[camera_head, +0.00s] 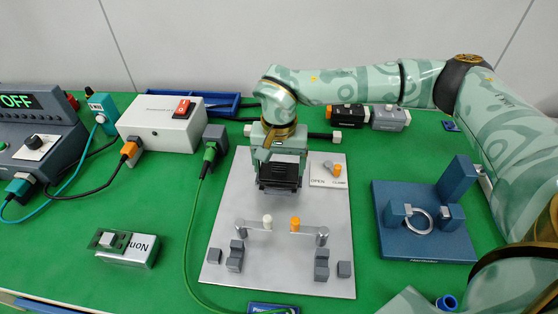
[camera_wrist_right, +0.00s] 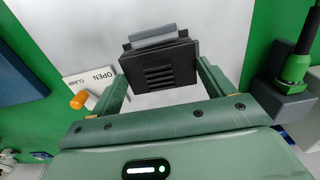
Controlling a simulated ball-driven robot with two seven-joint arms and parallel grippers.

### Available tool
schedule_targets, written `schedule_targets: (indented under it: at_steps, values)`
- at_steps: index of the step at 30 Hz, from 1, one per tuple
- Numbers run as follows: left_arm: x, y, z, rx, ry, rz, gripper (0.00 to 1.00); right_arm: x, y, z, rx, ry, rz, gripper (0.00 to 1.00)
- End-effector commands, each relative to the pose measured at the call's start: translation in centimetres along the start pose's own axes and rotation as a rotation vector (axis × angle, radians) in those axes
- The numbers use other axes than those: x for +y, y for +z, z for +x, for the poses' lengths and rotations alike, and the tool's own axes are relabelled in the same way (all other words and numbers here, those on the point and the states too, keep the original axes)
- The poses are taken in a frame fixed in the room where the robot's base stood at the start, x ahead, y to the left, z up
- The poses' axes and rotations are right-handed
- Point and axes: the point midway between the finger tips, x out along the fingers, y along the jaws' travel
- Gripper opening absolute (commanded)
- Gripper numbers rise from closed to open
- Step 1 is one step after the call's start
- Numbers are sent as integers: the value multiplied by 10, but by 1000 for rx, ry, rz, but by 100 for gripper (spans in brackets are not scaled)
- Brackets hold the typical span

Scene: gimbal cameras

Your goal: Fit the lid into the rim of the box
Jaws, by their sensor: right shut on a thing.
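My right gripper (camera_head: 279,172) is shut on a black slotted piece (camera_head: 280,184), which looks like the lid, over the middle of the grey plate. In the right wrist view the black piece (camera_wrist_right: 162,68) sits between the two fingers of my right gripper (camera_wrist_right: 163,78), its row of slots facing the camera. A grey block-like edge (camera_wrist_right: 152,38) shows just beyond it. This may be part of the box, but most of it is hidden, and I cannot tell whether the two touch. My left gripper is not in view.
The grey plate (camera_head: 230,262) carries two clamp arms with a white knob (camera_head: 267,221) and an orange knob (camera_head: 295,224), plus several grey blocks. A blue fixture with a ring (camera_head: 425,250) stands right. A white switch box (camera_head: 160,125) and a green cable (camera_head: 188,235) lie left.

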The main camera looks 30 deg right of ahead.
Motion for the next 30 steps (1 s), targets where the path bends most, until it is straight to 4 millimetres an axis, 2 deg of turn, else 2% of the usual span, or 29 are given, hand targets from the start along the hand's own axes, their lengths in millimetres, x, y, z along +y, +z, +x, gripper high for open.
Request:
schedule_targets:
  at_steps: [4,5,6,7,14,17,20,30]
  values:
    - [0,0,1,-1,0,0,37,0,0,4,0,0,0,59]
    - [0,0,1,-1,0,0,37,0,0,4,0,0,0,86]
    - [0,0,1,-1,0,0,37,0,0,4,0,0,0,98]
    - [0,0,0,-1,0,0,37,0,0,4,0,0,0,100]
    - [0,0,0,0,0,0,37,0,0,3,0,0,0,100]
    - [0,-1,-3,3,-1,0,37,0,0,-6,2,-1,0,100]
    - [-1,-4,-11,11,-4,0,37,0,0,-26,4,-3,0,100]
    - [-5,-15,-42,42,-14,0,37,0,0,-118,6,-3,-1,100]
